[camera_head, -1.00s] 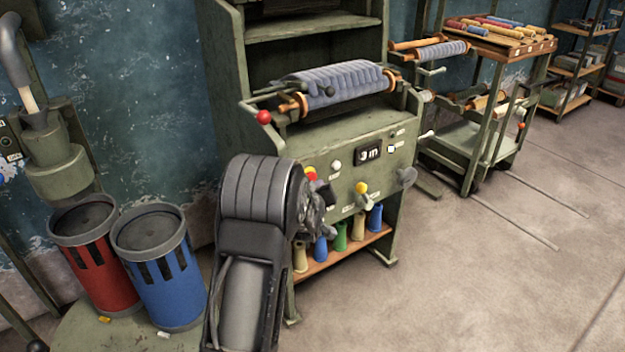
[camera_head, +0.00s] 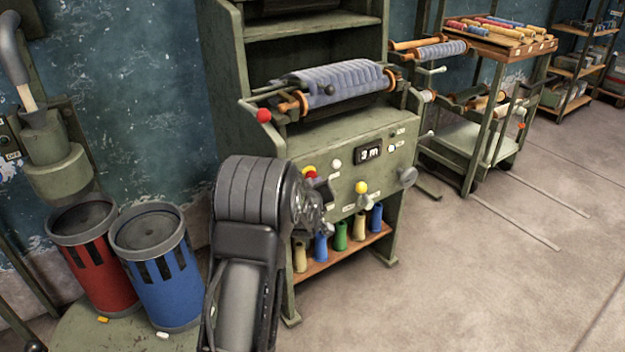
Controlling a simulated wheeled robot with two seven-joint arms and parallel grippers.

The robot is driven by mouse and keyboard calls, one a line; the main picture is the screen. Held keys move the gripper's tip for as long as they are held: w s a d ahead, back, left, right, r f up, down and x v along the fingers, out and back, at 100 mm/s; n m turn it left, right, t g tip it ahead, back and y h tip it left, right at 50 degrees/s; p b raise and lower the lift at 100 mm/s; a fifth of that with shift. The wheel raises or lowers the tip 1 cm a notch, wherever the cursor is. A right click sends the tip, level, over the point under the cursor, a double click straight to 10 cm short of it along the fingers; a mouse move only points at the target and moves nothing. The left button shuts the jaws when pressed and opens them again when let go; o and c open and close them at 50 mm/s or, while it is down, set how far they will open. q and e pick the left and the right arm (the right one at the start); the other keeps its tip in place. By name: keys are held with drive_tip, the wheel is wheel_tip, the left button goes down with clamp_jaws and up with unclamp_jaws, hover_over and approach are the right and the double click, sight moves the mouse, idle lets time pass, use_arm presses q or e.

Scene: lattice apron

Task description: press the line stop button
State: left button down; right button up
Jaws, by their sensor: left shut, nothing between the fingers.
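A small red button with a yellow surround (camera_head: 309,171) sits on the upper left of the front panel of a green machine (camera_head: 345,182); I take it to be the line stop button. My left arm comes up from the bottom and its dark gripper (camera_head: 322,191) is at the panel, just below and right of the red button. The gripper is shut with nothing held. The arm's wrist hides the panel's left end, and contact with the button cannot be told. My right gripper is not in view.
Red (camera_head: 112,278) and blue (camera_head: 172,285) bins stand at left. The floor at right is mostly clear.

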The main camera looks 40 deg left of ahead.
use_arm(q)
drive_tip(key=shift+w+a+b, duration=0.1)
drive_tip(key=shift+a+b, duration=0.3)
drive_tip(key=shift+a, duration=0.05)
idle(0.6)
drive_tip(key=shift+s+d, duration=0.25)
drive_tip(key=shift+d, duration=0.6)
drive_tip(key=d, duration=0.2)
drive_tip(key=s+d+p, duration=0.1)
drive_tip(key=d, duration=0.1)
drive_tip(key=shift+s+d, duration=0.2)
drive_tip(key=shift+d, duration=0.2)
idle(0.9)
